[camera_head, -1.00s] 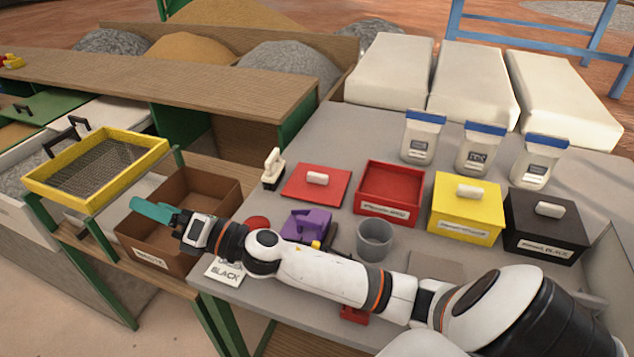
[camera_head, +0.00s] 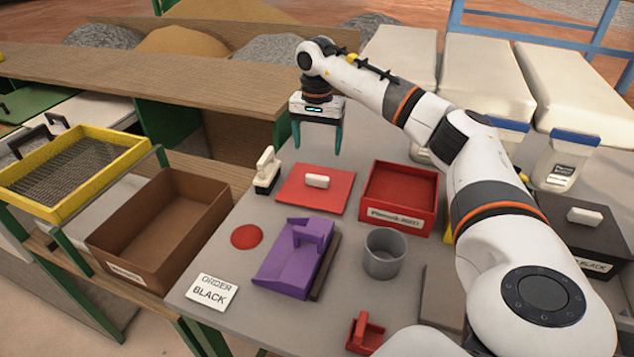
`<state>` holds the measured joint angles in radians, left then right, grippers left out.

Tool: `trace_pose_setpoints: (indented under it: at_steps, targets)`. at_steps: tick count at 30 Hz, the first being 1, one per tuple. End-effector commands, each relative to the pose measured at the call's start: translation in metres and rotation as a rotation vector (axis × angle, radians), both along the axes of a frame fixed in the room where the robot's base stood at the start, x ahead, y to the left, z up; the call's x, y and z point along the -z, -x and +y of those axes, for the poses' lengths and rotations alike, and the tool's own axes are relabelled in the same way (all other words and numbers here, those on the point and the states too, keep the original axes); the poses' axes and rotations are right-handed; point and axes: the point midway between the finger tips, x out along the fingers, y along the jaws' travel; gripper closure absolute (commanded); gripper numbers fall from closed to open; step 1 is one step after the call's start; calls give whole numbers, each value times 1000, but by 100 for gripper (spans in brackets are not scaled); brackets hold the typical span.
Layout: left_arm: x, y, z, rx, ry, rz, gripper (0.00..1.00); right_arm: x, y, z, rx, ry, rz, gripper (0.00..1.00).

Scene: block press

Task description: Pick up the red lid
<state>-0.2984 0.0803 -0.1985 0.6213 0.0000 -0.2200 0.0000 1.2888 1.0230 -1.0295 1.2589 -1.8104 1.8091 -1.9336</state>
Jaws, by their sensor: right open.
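The red lid (camera_head: 300,190) is a flat red square with a white handle (camera_head: 317,181) on top. It lies on the grey table, left of the open red box (camera_head: 398,199). My right gripper (camera_head: 317,151) is open and empty, pointing down above and slightly behind the lid, its teal fingers spread apart. My left gripper is not in view.
A white-handled tool (camera_head: 266,170) stands close to the lid's left side. A purple tool (camera_head: 293,258) and grey cup (camera_head: 384,253) stand in front. A brown bin (camera_head: 160,228) is at left. My right arm hides most of the yellow box and some jars.

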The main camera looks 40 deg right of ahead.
Motion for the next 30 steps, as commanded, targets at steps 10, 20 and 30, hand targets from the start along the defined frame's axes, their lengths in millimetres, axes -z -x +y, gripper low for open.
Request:
trace_pose_setpoints:
  at_steps: [10, 20, 30]
  targets:
    - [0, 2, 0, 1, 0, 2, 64, 46, 0, 1, 0, -3, -1, 20]
    - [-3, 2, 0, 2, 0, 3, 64, 89, 4, 3, 0, -3, 2, 20]
    - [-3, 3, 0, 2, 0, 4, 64, 99, 3, 3, 0, -4, -2, 20]
